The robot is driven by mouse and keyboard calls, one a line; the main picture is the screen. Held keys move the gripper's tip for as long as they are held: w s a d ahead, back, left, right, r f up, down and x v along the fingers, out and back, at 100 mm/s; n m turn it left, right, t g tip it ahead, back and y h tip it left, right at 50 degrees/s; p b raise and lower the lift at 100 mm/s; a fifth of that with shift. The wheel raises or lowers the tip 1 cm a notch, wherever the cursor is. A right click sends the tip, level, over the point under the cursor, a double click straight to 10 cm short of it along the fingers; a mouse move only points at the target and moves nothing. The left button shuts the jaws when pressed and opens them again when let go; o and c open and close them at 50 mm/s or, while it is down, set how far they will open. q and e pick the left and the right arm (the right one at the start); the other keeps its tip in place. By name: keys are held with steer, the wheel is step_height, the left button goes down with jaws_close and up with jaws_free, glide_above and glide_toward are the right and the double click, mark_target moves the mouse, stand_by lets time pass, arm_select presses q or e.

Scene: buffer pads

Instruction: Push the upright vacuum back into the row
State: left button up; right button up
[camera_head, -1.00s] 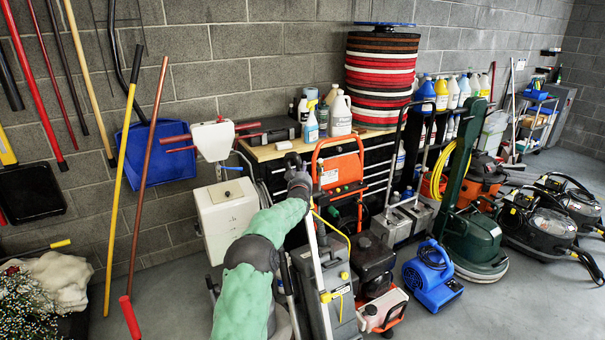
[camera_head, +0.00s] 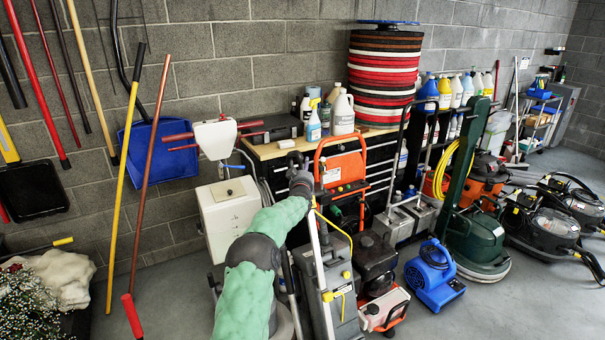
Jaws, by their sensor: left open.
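The upright vacuum (camera_head: 328,287) appears to be the grey machine with yellow parts and a tall pale handle, standing at the front of the row, right beside my left arm. My left gripper (camera_head: 301,182) is dark and small in the picture. It is open near the upper end of that handle, in front of the orange machine. I cannot tell whether it touches the handle. My green-sleeved arm hides part of the vacuum's left side and the floor there. My right gripper is not in view.
A red-and-black machine (camera_head: 384,305) and a blue blower (camera_head: 434,275) stand to the vacuum's right. A green floor machine (camera_head: 474,240) is farther right. A white box (camera_head: 229,214) and a workbench (camera_head: 268,150) are behind. Floor is clear at the lower right.

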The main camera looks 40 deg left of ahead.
arm_select(q)
steer(key=v, duration=1.2)
steer(key=shift+r, duration=0.1)
stand_by(0.4)
